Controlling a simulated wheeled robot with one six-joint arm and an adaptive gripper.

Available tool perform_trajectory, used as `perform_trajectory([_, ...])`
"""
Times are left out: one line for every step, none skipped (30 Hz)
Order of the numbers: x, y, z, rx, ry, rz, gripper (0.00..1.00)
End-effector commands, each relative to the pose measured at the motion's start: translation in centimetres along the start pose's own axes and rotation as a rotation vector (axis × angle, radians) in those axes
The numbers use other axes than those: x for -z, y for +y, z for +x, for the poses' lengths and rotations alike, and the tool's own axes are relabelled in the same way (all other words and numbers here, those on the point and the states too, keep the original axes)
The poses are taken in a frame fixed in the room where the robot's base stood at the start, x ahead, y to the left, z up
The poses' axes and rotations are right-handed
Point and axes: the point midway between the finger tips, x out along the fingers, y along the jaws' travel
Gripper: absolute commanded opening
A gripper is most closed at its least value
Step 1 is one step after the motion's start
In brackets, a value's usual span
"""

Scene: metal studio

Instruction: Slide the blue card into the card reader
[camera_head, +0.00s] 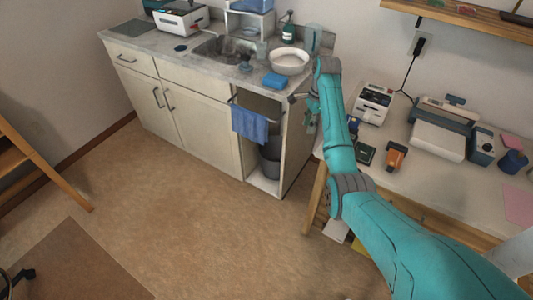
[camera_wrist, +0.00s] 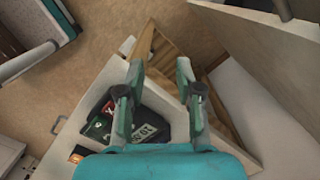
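I cannot make out a blue card for certain in either view. A white boxy device (camera_head: 374,104) with a dark front panel stands at the back left of the right-hand table; I cannot tell if it is the card reader. My gripper (camera_wrist: 159,68) is open, with nothing between its fingers in the wrist view. In the head view, my gripper (camera_head: 308,100) is left of the table, near the counter's right end, and partly hidden by my arm. In the wrist view, a dark lettered object (camera_wrist: 148,131) lies below the fingers, partly covered by them.
The table (camera_head: 435,190) also holds an orange-and-black item (camera_head: 396,156), a grey-and-white machine (camera_head: 440,137) and a blue cup (camera_head: 513,161).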

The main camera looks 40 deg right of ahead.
Motion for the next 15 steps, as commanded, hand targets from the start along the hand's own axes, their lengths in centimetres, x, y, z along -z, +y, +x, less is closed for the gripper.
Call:
perform_trajectory([-0.9, 0.1, 0.5, -0.006, 0.0, -0.036, 0.35])
perform_trajectory([-1.3, 0.1, 0.8, -0.008, 0.0, -0.057, 0.35])
perform_trajectory([-1.8, 0.1, 1.1, -0.012, 0.0, -0.086, 0.35])
perform_trajectory([-2.3, 0.2, 1.4, -0.014, 0.0, -0.108, 0.35])
perform_trajectory([-2.7, 0.2, 1.7, -0.017, 0.0, -0.131, 0.35])
perform_trajectory([-3.3, 0.3, 2.0, -0.02, 0.0, -0.16, 0.35])
perform_trajectory([-3.7, 0.4, 2.3, -0.023, -0.001, -0.181, 0.35])
perform_trajectory([-4.2, 0.4, 2.6, -0.026, -0.001, -0.204, 0.35])
perform_trajectory([-4.8, 0.5, 3.0, -0.03, 0.0, -0.234, 0.35])
perform_trajectory([-5.2, 0.6, 3.2, -0.033, 0.0, -0.257, 0.35])
perform_trajectory([-5.6, 0.7, 3.5, -0.036, -0.001, -0.278, 0.35])
perform_trajectory([-6.2, 0.8, 3.8, -0.039, -0.001, -0.308, 0.35])
perform_trajectory([-6.6, 0.8, 4.1, -0.042, -0.001, -0.331, 0.35])
perform_trajectory([-7.0, 0.9, 4.3, -0.044, -0.001, -0.353, 0.35])
perform_trajectory([-7.6, 1.1, 4.7, -0.048, -0.001, -0.383, 0.35])
